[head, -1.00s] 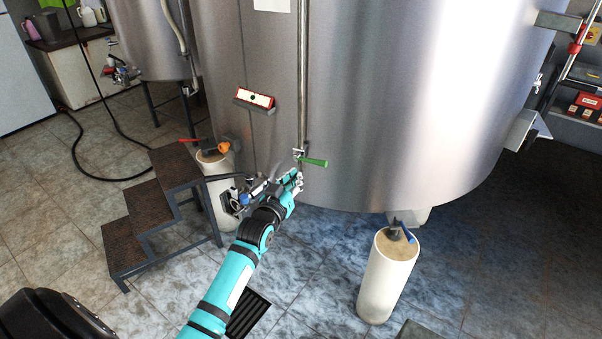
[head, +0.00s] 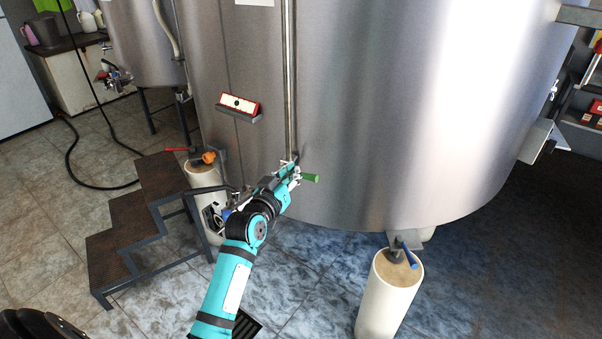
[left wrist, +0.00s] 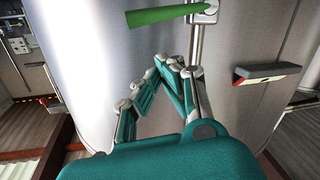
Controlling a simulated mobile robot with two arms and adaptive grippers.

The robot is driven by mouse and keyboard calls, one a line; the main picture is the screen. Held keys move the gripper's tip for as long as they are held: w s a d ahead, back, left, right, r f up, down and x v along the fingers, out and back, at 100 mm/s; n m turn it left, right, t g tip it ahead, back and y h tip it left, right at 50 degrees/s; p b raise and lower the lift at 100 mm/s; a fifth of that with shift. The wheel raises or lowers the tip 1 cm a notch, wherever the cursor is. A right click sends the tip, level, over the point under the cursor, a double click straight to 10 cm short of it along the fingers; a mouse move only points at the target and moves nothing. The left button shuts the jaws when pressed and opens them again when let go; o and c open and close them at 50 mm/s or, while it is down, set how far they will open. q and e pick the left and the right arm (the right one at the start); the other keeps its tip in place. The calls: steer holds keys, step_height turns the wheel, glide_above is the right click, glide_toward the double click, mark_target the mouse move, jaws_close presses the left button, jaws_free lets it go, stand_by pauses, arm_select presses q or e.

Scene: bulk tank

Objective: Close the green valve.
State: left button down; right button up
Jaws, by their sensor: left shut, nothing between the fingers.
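The green valve handle (head: 310,178) sits at the foot of the vertical pipe on the front of the big steel tank. Its free end points right, and my left gripper hides its inner part in the head view. In the left wrist view the green handle (left wrist: 158,15) crosses the top of the picture, joined to a metal fitting on the pipe. My left gripper (head: 290,168) is shut and empty, close beside the valve. In the left wrist view its fingertips (left wrist: 165,65) are below the handle; I cannot tell whether they touch it. My right gripper is out of view.
The steel tank (head: 400,100) fills the middle. A red-and-white box (head: 239,103) is on its wall, left of the pipe. Dark steps (head: 140,215) stand at left. A pale post (head: 388,295) under a blue-handled valve (head: 408,252) stands at right. Open tiled floor lies in front.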

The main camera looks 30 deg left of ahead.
mark_target(308, 175)
arm_select(q)
steer(key=w+f, duration=0.2)
steer(key=w, duration=0.1)
steer(key=w+f, duration=0.1)
steer(key=shift+w+d+f, duration=0.15)
steer(key=shift+d+f, duration=0.1)
steer(key=shift+f, duration=0.1)
steer(key=shift+w+d+f+m, duration=0.1)
steer(key=shift+d+f+m, duration=0.05)
steer(key=shift+f+m, duration=0.3)
steer(key=shift+d+f+m, duration=0.15)
steer(key=shift+m, duration=0.3)
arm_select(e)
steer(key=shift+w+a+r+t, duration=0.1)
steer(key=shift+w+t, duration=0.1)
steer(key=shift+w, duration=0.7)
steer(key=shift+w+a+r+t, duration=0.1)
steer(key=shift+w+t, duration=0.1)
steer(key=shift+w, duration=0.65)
